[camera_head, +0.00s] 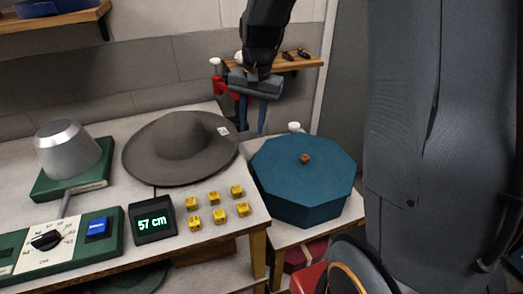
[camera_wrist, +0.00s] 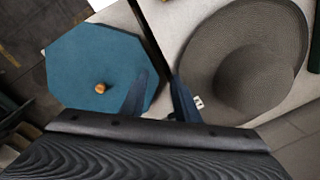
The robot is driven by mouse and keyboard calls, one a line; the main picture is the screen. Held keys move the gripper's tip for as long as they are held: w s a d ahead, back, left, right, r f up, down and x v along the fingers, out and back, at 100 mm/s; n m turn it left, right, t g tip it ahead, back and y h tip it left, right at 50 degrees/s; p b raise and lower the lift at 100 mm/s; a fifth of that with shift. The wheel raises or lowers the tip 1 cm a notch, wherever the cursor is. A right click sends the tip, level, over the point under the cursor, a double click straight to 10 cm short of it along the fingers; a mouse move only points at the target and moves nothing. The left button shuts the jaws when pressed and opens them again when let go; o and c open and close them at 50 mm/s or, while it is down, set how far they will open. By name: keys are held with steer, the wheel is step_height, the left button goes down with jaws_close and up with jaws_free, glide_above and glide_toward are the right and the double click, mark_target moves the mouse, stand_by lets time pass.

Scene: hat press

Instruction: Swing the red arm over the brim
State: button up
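The red arm (camera_head: 220,84) is a short red piece at the back of the table, right behind the hat, with a white knob above it; my gripper partly hides it. The wide grey hat (camera_head: 180,140) lies on the table, its brim (camera_head: 140,168) spread flat around the crown, with a small white tag on the right. The hat also shows in the wrist view (camera_wrist: 240,75). My gripper (camera_head: 252,130) points down to the right of the red arm and hat. Its two fingers (camera_wrist: 160,82) are apart with nothing between them. The red arm does not show in the wrist view.
A blue octagonal box (camera_head: 300,170) with a wooden knob stands right of the table. A metal block (camera_head: 68,148) on a green base is at left. Several yellow cubes (camera_head: 215,198), a 57 cm display (camera_head: 153,225) and a dial panel (camera_head: 50,245) line the front.

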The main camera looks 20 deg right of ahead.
steer(key=s+f+n, duration=0.3)
steer(key=s, duration=0.5)
steer(key=shift+s+a+n+b, duration=0.2)
steer(key=shift+s+n+b, duration=0.15)
steer(key=shift+n, duration=0.05)
